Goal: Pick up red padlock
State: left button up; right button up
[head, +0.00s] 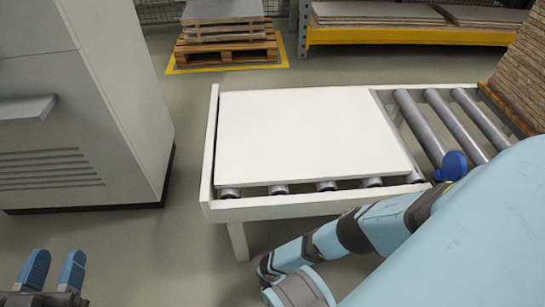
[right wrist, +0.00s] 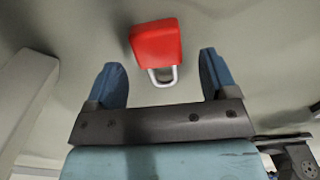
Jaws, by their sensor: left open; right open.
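The red padlock (right wrist: 156,43) shows in the right wrist view, with its silver shackle pointing toward my right gripper (right wrist: 158,62). That gripper is open and empty. Its two blue fingers stand left and right of the shackle, with the red body mostly beyond the fingertips. I see no finger touching the padlock. The surface behind it is plain grey and blurred. In the head view the padlock is not visible. My left gripper (head: 54,270) is open and empty at the bottom left of the head view, away from the table.
A white panel (head: 305,135) lies on a roller conveyor table (head: 270,207). A grey cabinet (head: 75,110) stands at the left. A pallet with stacked boards (head: 228,45) and a yellow rack (head: 400,36) are at the back. Floor is clear between cabinet and conveyor.

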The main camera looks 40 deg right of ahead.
jog(key=shift+f, duration=0.75)
pick_arm(q)
jog(key=shift+w+a+r+m, duration=0.1)
jog(key=shift+w+a+m, duration=0.1)
jog(key=shift+m, duration=0.2)
pick_arm(e)
jog(key=shift+c, duration=0.4)
jog(key=c, duration=1)
jog(key=shift+c, duration=0.2)
jog(key=shift+r, duration=0.55)
notch_tip(320, 180, up, 8)
jog(key=p, duration=0.6)
jog(key=shift+f+p, duration=0.1)
jog(key=shift+p, duration=0.2)
pick_arm(q)
jog(key=s+d+r+n+t+p, duration=0.1)
jog(key=s+r+n+t+p, duration=0.1)
jog(key=r+n+p, duration=0.3)
notch_tip(320, 180, up, 4)
jog(key=shift+s+d+f+y+p, duration=0.15)
jog(key=shift+s+y+p, duration=0.15)
jog(key=shift+s+p, duration=0.3)
pick_arm(e)
notch_tip(320, 180, up, 11)
